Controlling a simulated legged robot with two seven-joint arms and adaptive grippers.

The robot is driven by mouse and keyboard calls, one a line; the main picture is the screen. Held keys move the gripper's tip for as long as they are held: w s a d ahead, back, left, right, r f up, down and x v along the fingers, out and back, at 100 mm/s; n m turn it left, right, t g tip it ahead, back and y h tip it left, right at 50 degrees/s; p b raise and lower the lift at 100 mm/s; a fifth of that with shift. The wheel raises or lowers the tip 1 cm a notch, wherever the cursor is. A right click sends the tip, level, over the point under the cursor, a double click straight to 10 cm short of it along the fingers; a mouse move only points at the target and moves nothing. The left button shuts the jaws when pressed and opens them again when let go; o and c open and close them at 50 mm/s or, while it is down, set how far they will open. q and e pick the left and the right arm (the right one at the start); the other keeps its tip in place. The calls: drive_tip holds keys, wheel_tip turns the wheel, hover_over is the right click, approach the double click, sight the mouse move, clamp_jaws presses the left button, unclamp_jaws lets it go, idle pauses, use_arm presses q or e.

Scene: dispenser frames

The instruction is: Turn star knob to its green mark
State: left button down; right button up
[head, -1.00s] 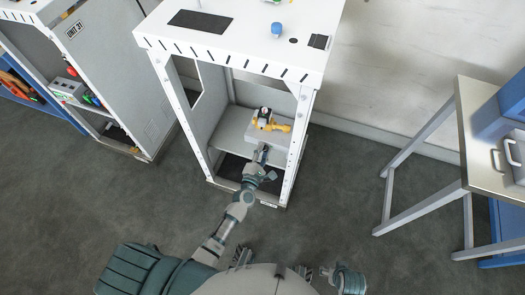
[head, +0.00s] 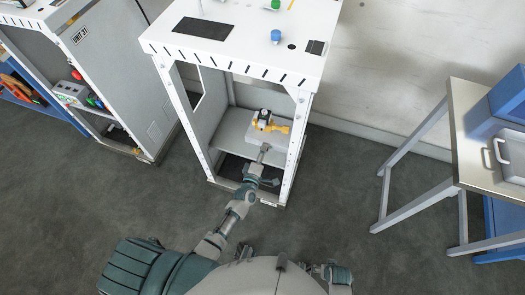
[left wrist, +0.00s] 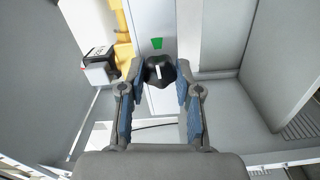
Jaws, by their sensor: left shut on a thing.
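The star knob (left wrist: 159,71) is a dark knob with a white pointer line, low on the front of a light grey box in the left wrist view. Its line stands nearly upright in that view. A green mark (left wrist: 157,43) sits just above it, roughly in line with the pointer. My left gripper (left wrist: 160,77) is shut on the knob, one finger on each side. In the head view my left gripper (head: 264,150) reaches into the white frame (head: 181,100) at the box (head: 237,127); the knob is hidden there.
A yellow part with a black-and-white top (head: 263,119) sits on the box, left of the knob in the wrist view. Frame posts stand on both sides of my arm. A bench (head: 470,130) is at the right, a grey cabinet (head: 115,75) at the left.

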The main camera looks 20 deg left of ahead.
use_arm(q)
drive_tip(key=shift+s+d+f+m, duration=0.2)
drive_tip(key=shift+f+m, duration=0.1)
drive_tip(key=shift+f, duration=0.1)
drive_tip(key=c, duration=0.9)
unclamp_jaws()
drive_tip(key=shift+c, duration=0.2)
drive_tip(key=shift+o, duration=0.7)
drive_tip(key=shift+w+r, duration=0.15)
drive_tip(key=s, duration=1.2)
drive_tip(key=shift+a, duration=0.25)
